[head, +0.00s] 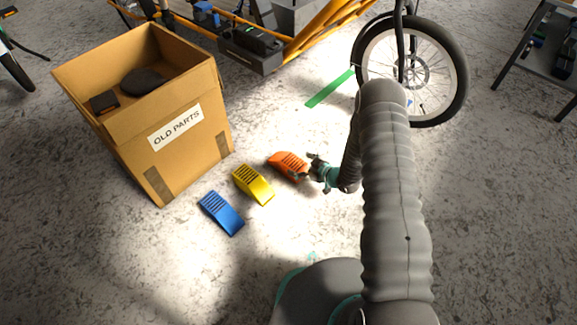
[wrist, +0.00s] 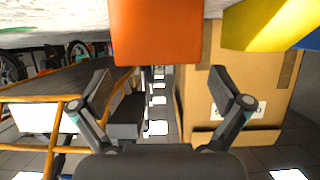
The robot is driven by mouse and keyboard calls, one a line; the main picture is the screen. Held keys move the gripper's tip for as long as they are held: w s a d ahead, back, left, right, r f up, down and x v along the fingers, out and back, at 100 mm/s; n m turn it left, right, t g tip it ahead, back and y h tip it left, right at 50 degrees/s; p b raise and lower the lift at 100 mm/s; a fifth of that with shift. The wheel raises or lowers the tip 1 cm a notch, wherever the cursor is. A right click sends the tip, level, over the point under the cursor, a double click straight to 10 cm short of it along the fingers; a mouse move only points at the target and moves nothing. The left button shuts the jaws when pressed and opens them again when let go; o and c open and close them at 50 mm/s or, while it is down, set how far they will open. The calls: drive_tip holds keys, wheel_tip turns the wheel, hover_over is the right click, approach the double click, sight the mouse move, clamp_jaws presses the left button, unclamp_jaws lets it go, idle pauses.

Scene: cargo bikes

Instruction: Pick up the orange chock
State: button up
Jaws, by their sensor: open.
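The orange chock (head: 288,165) lies on the concrete floor at the right end of a row of three chocks in the head view. My gripper (head: 314,168) is low, close beside the chock's right end. In the wrist view the orange chock (wrist: 157,30) fills the top middle. The two fingers of my gripper (wrist: 159,78) are spread apart below it in the picture, roughly as wide as the chock, with nothing held between them. I cannot tell whether a finger touches the chock.
A yellow chock (head: 253,186) and a blue chock (head: 221,213) lie left of the orange one. A cardboard box (head: 185,160) labelled OLD PARTS stands behind them. A bike wheel (head: 458,70) and a green floor strip (head: 330,89) are further back. Floor in front is clear.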

sight(290, 159)
drive_tip(key=shift+b+x, duration=0.45)
drive_tip(key=shift+x, duration=2.7)
drive_tip(key=c, duration=1.7)
drive_tip(key=shift+w, duration=0.1)
drive_tip(key=shift+c, duration=0.5)
